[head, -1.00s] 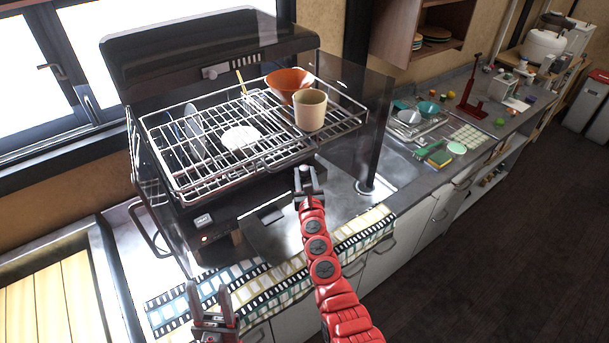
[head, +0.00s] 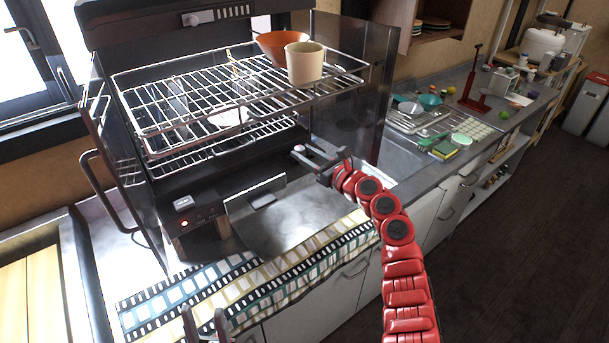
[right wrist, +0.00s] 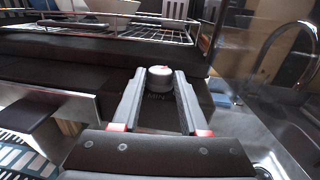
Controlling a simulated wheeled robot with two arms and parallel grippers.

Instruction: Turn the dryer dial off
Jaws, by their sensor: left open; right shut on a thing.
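The dryer (head: 205,160) is a dark cabinet with wire racks. Its dial (right wrist: 160,77) is a short pale grey knob; it also shows small in the head view (head: 298,148). My right gripper (right wrist: 158,84) is shut on the dial, with one finger on each side of it. In the head view my right gripper (head: 309,157) reaches the front of the dryer below the racks. My left gripper (head: 206,328) is open and empty at the bottom edge, in front of the patterned cloth.
An orange bowl (head: 279,45) and a beige cup (head: 304,63) stand on the upper rack (head: 150,92). A small red light (head: 186,224) glows on the dryer's lower left front. A patterned cloth (head: 270,278) lies along the counter edge. A sink (head: 400,155) is to the right.

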